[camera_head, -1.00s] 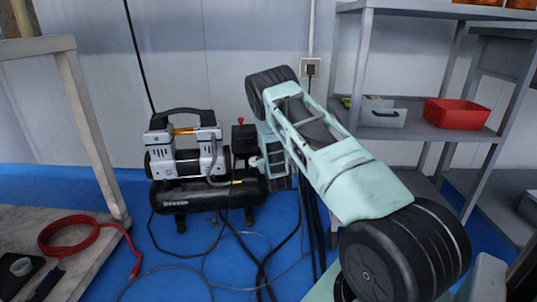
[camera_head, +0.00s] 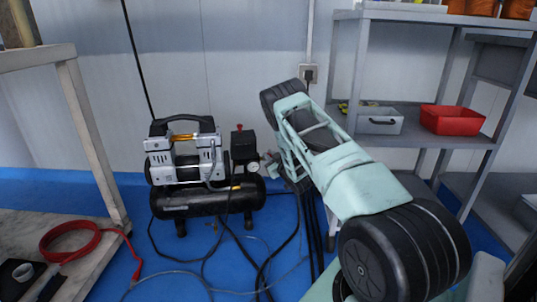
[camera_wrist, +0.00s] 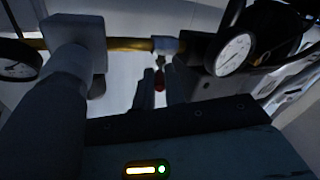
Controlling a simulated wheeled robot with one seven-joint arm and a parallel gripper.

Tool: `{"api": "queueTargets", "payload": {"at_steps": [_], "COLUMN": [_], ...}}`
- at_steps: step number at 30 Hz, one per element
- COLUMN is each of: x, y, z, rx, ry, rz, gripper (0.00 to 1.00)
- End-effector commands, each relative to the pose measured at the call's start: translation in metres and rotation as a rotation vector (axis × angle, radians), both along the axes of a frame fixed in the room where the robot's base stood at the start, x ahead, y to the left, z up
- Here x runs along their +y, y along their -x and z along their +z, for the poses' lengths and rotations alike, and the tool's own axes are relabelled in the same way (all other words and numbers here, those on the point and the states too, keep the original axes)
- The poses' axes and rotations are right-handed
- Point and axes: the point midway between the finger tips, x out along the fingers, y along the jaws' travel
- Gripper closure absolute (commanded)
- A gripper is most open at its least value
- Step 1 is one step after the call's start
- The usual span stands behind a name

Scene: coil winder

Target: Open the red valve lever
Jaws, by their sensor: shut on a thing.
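The lever's exact angle is hard to read. In the head view the air compressor (camera_head: 207,203) stands on the floor. My arm reaches to its right end, beside the pressure gauge (camera_head: 253,168). The lever cannot be made out there.
In the wrist view, gauges sit at right (camera_wrist: 233,53) and left (camera_wrist: 20,60), close around my gripper. Black hoses (camera_head: 262,262) lie on the blue floor. A shelf (camera_head: 412,134) with a red bin (camera_head: 453,119) stands right. A workbench (camera_head: 92,150) stands left.

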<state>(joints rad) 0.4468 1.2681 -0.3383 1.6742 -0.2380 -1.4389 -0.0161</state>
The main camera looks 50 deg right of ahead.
Motion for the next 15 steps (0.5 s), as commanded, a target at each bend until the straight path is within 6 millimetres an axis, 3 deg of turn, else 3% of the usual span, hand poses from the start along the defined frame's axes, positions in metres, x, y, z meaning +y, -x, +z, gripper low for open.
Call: {"api": "queueTargets", "payload": {"at_steps": [13,14,15], "x": [-0.0008,-0.0009,-0.0009], "y": [0.0004,0.0004,0.0004], "z": [0.0001,0.0001,0.0001], "rx": [-0.001,-0.001,-0.001], "ry": [-0.001,-0.001,-0.001], "rz": [0.045,0.045,0.045], "gripper": [1.00,0.80,0.79]}}
